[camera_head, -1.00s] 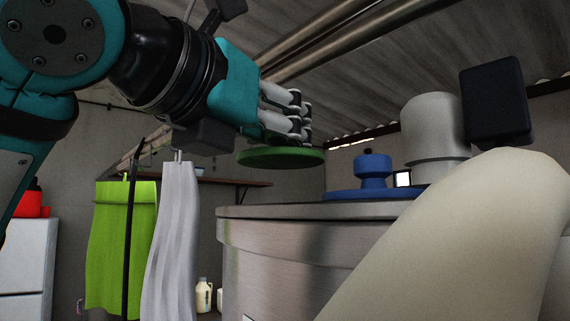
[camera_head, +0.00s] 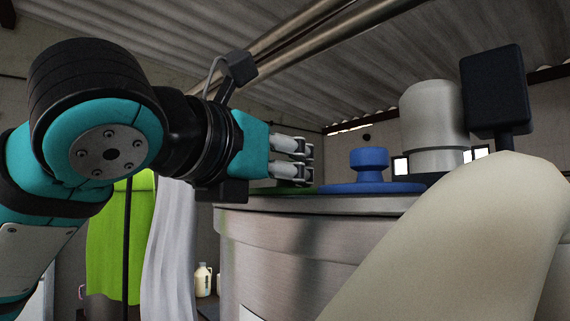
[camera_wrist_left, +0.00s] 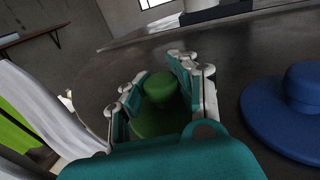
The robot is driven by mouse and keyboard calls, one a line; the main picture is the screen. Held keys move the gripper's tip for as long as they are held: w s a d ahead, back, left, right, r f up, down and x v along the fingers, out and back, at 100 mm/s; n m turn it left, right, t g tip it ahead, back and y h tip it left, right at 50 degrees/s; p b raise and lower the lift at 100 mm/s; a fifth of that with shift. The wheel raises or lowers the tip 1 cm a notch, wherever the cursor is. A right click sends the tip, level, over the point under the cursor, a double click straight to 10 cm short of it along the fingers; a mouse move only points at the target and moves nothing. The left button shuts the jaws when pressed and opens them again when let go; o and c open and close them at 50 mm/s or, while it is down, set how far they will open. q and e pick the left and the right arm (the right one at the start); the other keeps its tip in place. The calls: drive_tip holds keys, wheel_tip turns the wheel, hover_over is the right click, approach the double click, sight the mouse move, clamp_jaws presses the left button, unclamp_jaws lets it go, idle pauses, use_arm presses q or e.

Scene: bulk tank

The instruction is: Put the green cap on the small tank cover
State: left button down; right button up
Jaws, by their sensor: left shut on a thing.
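My left gripper (camera_head: 308,162) is shut on the green cap (camera_head: 292,189). In the wrist view the fingers stand on either side of the knob of the green cap (camera_wrist_left: 160,88), with its wide disc below. The cap is low, level with the top of the steel tank (camera_head: 300,245), at its left part; I cannot tell whether it touches. No separate small tank cover can be made out under the cap; the gripper and cap hide that spot. My right gripper is not in view.
A blue cap (camera_head: 370,178) sits on the tank top right of the green one, also seen in the wrist view (camera_wrist_left: 290,115). A grey cylindrical housing (camera_head: 434,125) stands behind it. Green (camera_head: 120,240) and white cloths (camera_head: 170,250) hang at the left.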

use_arm(q)
drive_tip(key=c, duration=1.1)
unclamp_jaws()
drive_tip(key=shift+c, duration=0.2)
drive_tip(key=shift+o, duration=0.6)
drive_tip(key=shift+w, duration=0.1)
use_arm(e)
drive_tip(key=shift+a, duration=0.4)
use_arm(q)
drive_tip(key=b+v, duration=0.2)
drive_tip(key=v, duration=1)
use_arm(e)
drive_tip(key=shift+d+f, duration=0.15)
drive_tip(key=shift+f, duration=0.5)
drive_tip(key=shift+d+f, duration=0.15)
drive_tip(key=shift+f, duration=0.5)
